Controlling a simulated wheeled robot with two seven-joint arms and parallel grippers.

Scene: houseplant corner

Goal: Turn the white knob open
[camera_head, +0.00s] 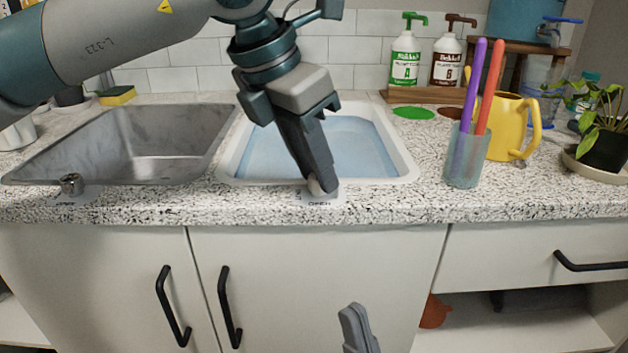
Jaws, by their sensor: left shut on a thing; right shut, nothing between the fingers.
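The white knob (315,186) sits at the front rim of the white basin (405,168), which holds water. Its label, with the word "OPEN" partly readable, shows just below it on the counter edge. My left gripper (322,186) points down from above and is shut on the white knob, hiding most of it. The knob's exact turn cannot be told. My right gripper (358,328) is shut and empty, low in front of the cabinet doors.
A metal knob (71,184) stands before the grey sink (130,150) at left. A cup (464,160) with purple and red sticks, a yellow watering can (508,125) and a potted plant (606,150) stand at right. Two bottles stand behind.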

